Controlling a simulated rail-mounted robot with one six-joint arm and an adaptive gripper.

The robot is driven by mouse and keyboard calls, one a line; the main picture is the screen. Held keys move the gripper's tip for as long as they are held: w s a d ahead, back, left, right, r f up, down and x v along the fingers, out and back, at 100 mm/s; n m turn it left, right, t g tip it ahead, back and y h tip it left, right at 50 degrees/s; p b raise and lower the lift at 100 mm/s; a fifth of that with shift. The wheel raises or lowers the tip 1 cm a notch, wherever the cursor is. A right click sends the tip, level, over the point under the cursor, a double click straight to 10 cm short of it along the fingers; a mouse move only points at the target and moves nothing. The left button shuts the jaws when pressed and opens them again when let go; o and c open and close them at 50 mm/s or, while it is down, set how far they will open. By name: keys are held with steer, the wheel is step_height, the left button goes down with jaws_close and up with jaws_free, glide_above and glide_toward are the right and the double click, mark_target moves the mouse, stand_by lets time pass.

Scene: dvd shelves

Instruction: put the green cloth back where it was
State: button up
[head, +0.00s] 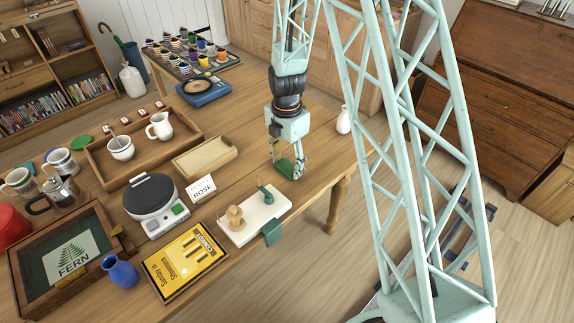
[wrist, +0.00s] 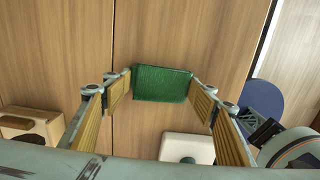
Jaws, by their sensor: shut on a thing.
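The green cloth (head: 285,167) is a small folded textured pad between the fingers of my gripper (head: 287,172) in the head view. In the wrist view the green cloth (wrist: 162,84) spans the gap between the fingertips, and my gripper (wrist: 162,90) is shut on it. The gripper points down over the right part of the wooden table, beyond the white board. I cannot tell whether the cloth touches the tabletop. A darker teal-green piece (head: 272,233) hangs at the table's edge beside the white board.
The white board (head: 238,229) holds a wooden knob and a green upright piece. A shallow wooden tray (head: 205,172) and a ROSE card (head: 202,188) stand left of the gripper. A white bottle (head: 343,121) stands to its right. Bare tabletop (head: 240,185) lies between tray and board.

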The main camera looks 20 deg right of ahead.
mark_target(287, 165)
steer(key=shift+f, duration=0.1)
steer(key=o, duration=1)
steer(key=shift+c, duration=0.2)
step_height(287, 165, up, 12)
steer(key=p, duration=0.2)
stand_by(0.3)
stand_by(0.7)
